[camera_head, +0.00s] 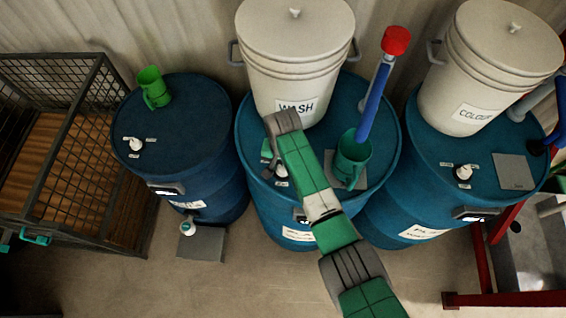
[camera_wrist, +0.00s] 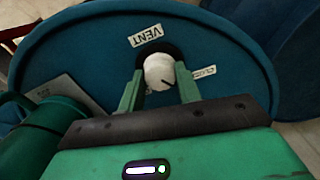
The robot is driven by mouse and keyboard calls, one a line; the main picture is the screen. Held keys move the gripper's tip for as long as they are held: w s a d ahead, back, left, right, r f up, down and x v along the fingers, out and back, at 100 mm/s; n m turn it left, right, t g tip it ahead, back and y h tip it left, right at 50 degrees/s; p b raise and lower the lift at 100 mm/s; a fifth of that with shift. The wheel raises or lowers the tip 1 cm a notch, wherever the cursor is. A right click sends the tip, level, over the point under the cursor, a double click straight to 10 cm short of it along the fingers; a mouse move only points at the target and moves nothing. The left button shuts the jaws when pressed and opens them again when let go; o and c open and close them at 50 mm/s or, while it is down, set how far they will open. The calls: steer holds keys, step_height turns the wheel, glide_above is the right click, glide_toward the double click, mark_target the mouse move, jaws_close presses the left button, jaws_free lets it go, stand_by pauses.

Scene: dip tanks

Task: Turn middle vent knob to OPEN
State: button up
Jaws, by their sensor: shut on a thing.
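The middle blue drum (camera_head: 245,150) carries the vent knob (camera_wrist: 160,73), a round white knob with a dark pointer mark on a black base. My gripper (camera_wrist: 159,76) has one green finger on each side of the knob and is shut on it. The pointer mark faces the lower right in the wrist view. A VENT label (camera_wrist: 145,36) lies beyond the knob, and a partly hidden label (camera_wrist: 203,71) that seems to read CLOSED lies right of it. No OPEN label is readable. In the head view my arm covers part of the knob area.
A white WASH bucket (camera_head: 295,50) stands on the middle drum's far side. A green mug (camera_head: 352,160), a blue tube with a red cap (camera_head: 376,95) and a grey plate (camera_head: 333,160) are right of my arm. Drums stand left (camera_head: 185,110) and right (camera_head: 415,180).

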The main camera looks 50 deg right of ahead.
steer(key=m+p, duration=0.1)
steer(key=m, duration=0.3)
steer(key=shift+m, duration=0.3)
steer(key=m+p, duration=0.1)
steer(key=m, duration=0.2)
steer(key=shift+m, duration=0.4)
steer(key=m, duration=0.4)
steer(key=shift+m, duration=2)
steer(key=o, duration=1)
step_height(320, 180, up, 8)
steer(key=shift+f, duration=0.1)
